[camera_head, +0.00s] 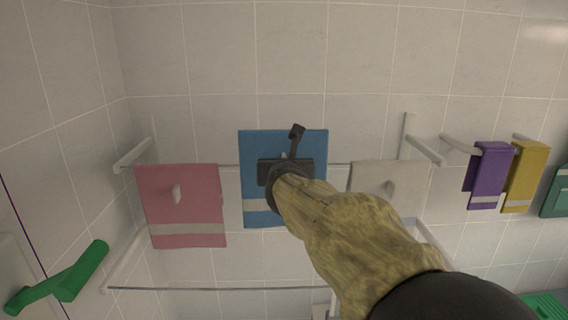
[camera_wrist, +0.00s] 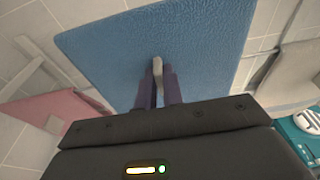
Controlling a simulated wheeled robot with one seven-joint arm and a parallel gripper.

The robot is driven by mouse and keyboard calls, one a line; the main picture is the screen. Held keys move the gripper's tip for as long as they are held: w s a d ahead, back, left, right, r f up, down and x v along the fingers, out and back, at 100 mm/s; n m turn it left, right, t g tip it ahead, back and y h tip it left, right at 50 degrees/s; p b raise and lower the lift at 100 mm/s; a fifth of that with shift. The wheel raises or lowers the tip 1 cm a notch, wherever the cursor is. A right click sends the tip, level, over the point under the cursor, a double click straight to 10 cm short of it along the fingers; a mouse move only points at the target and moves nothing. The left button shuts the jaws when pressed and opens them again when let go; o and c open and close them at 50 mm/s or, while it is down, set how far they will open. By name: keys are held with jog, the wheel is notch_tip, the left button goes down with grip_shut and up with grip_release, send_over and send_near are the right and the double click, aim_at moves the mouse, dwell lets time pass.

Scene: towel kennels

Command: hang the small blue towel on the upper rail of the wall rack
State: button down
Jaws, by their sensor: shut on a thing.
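The small blue towel (camera_head: 255,160) is spread flat and upright in front of the wall rack. It has a grey band near its lower edge and stands higher than the pink and grey towels beside it. My gripper (camera_wrist: 159,85) is shut on a pale tab on the towel's face; the towel fills the upper part of the wrist view (camera_wrist: 210,45). The upper rail (camera_head: 230,166) shows on both sides of the blue towel and passes behind it. Whether the towel touches the rail is hidden.
A pink towel (camera_head: 185,215) hangs at left and a grey towel (camera_head: 365,180) at right on the upper rail. The lower rail (camera_head: 200,289) is bare. Purple (camera_head: 490,170) and yellow (camera_head: 528,170) towels hang farther right. A green handle (camera_head: 85,270) is at the left.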

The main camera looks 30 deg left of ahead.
jog(key=shift+w+f+b, duration=0.15)
jog(key=shift+f+b, duration=1.25)
jog(key=shift+f, duration=0.1)
jog(key=shift+w+a+f+b, duration=0.1)
jog(key=shift+a+f+b, duration=0.05)
jog(key=shift+f+b, duration=1.15)
jog(key=shift+r, duration=0.1)
notch_tip(320, 180, down, 3)
jog(key=b, duration=0.2)
jog(key=shift+b, duration=0.4)
jog(key=shift+r, duration=0.1)
jog(key=c, duration=1.1)
grip_release()
